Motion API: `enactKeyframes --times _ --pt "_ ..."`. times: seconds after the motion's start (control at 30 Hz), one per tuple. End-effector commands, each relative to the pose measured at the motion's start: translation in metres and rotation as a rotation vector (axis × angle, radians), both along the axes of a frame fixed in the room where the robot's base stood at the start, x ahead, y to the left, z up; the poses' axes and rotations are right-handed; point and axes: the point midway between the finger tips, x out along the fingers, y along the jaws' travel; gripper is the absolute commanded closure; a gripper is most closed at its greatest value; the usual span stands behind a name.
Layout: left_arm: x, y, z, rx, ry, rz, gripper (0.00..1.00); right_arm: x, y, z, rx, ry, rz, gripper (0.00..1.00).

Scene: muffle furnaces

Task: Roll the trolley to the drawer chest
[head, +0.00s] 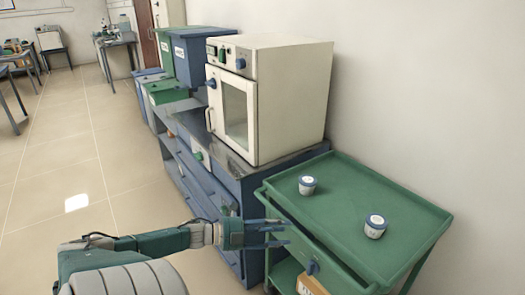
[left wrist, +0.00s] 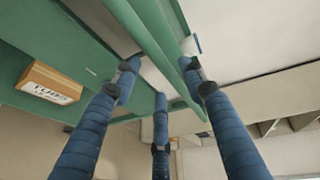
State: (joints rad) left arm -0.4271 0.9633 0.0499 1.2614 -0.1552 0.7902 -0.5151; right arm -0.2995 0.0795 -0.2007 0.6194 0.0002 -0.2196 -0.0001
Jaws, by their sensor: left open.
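The green trolley (head: 340,205) stands at the right, by the near end of the blue drawer chest (head: 205,178). Two small white pots with blue bands, one to the left (head: 307,185) and one to the right (head: 375,226), stand on its top tray. My left gripper (head: 280,233) is open at the trolley's left side, its fingers pointing to the tray edge. In the left wrist view, a green trolley rail (left wrist: 155,45) runs across between the spread blue fingers (left wrist: 160,85); contact cannot be told. My right gripper is not in view.
A white furnace (head: 285,95) and blue and green bins (head: 195,55) stand on the chest. A labelled brown box (head: 312,286) lies on the trolley's lower shelf. The wall is close behind. The tiled floor (head: 60,160) at left is open, with tables further back.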

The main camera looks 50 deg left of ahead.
Motion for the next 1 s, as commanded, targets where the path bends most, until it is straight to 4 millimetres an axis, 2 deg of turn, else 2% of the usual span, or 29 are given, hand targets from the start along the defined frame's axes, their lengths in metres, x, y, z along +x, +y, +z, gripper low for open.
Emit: enactKeyframes --times 0.03,0.2,0.4,1.0 --pt "-0.012 0.005 0.000 0.000 0.005 0.000 0.58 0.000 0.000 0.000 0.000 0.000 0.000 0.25" --pt "-0.040 0.019 0.007 -0.001 0.004 0.001 0.58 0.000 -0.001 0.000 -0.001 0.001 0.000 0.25" --pt "-0.060 0.029 0.012 -0.001 -0.001 0.002 0.58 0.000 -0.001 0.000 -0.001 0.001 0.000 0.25" --pt "-0.064 0.031 0.014 -0.001 -0.001 0.002 0.58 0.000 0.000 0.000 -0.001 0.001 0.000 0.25"
